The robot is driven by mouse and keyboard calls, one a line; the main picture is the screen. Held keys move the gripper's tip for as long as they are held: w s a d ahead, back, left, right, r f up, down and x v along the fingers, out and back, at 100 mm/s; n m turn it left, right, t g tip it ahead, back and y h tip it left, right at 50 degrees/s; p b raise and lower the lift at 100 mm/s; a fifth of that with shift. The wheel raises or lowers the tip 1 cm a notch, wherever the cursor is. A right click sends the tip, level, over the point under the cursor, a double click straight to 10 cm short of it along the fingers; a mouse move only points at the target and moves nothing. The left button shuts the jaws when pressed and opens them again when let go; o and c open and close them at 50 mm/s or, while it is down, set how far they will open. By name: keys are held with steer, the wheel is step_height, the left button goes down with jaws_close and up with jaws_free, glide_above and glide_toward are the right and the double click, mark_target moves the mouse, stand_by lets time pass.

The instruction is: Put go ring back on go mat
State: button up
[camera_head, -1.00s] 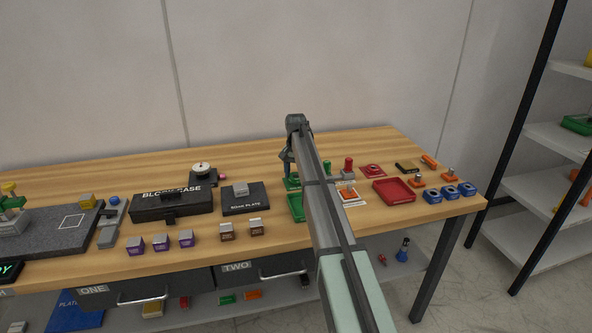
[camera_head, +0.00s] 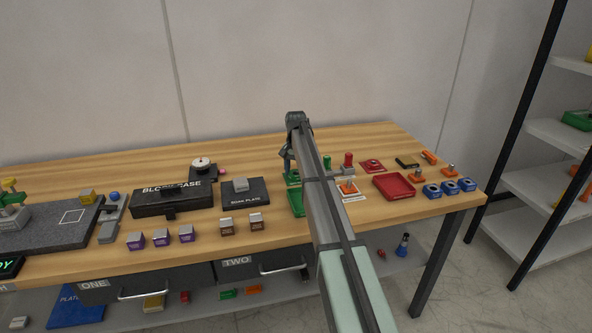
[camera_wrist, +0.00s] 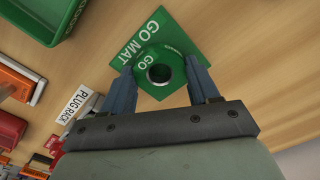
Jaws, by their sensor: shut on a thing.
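The go ring (camera_wrist: 145,62) is a green ring with a round hole and white "GO" lettering. In the wrist view it sits between the two blue-grey fingers of my gripper (camera_wrist: 160,72), which is shut on it. The go mat (camera_wrist: 178,36) is a flat green square marked "GO MAT", directly beyond the ring on the wood. The ring overlaps the mat in this view; I cannot tell whether they touch. In the head view my gripper (camera_head: 288,165) is at the mat (camera_head: 292,180), largely hidden by my arm.
A green tray (camera_head: 296,204) lies in front of the mat. The plug rack (camera_wrist: 75,104) and a red tray (camera_head: 394,187) are on the right side of the table in the head view. A black block case (camera_head: 172,205) stands to the left. Bare wood surrounds the mat's far side.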

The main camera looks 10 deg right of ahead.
steer(key=shift+f, duration=0.15)
steer(key=o, duration=1.3)
